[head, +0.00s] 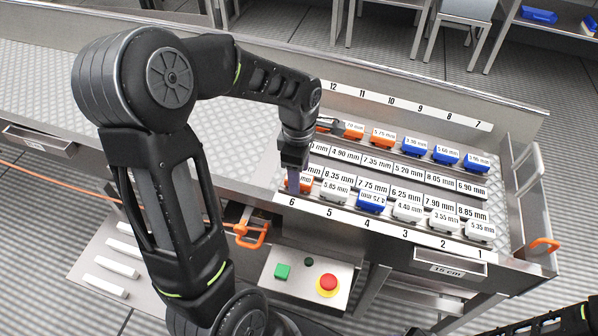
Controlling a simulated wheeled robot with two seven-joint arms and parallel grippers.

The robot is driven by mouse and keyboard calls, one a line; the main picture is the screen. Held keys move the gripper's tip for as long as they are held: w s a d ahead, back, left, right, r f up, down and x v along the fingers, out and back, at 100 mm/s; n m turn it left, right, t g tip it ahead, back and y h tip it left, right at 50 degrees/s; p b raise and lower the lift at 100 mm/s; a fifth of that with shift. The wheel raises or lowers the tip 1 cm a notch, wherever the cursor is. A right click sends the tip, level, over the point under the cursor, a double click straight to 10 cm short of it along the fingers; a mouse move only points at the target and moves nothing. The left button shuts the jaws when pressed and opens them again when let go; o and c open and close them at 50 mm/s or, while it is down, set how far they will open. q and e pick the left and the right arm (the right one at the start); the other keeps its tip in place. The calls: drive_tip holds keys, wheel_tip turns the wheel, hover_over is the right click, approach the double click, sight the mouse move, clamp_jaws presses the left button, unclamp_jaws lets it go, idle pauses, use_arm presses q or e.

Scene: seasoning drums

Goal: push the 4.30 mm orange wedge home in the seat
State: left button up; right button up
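My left gripper (293,182) points down at seat 6, at the left end of the front row on the metal bench. An orange wedge (305,183) sits there, right at the fingertips and partly covered by them. Its label is mostly hidden, so I cannot read 4.30 mm on it. I cannot tell whether the fingers touch it, hold it or stand open, nor how deep the wedge sits. No other orange wedge shows in the front row. Only a dark part of my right arm shows at the bottom right; its gripper is out of view.
White and blue wedges, such as the blue one (371,203) at seat 4, fill the front row. Orange and blue wedges (445,156) stand in the back row. A red stop button (327,285) and a green button (283,271) sit on a panel below.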

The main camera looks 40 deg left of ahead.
use_arm(q)
wheel_tip(320, 180, up, 8)
drive_tip(key=shift+f+p, duration=0.1)
drive_tip(key=shift+p, duration=0.2)
idle(0.3)
idle(1.1)
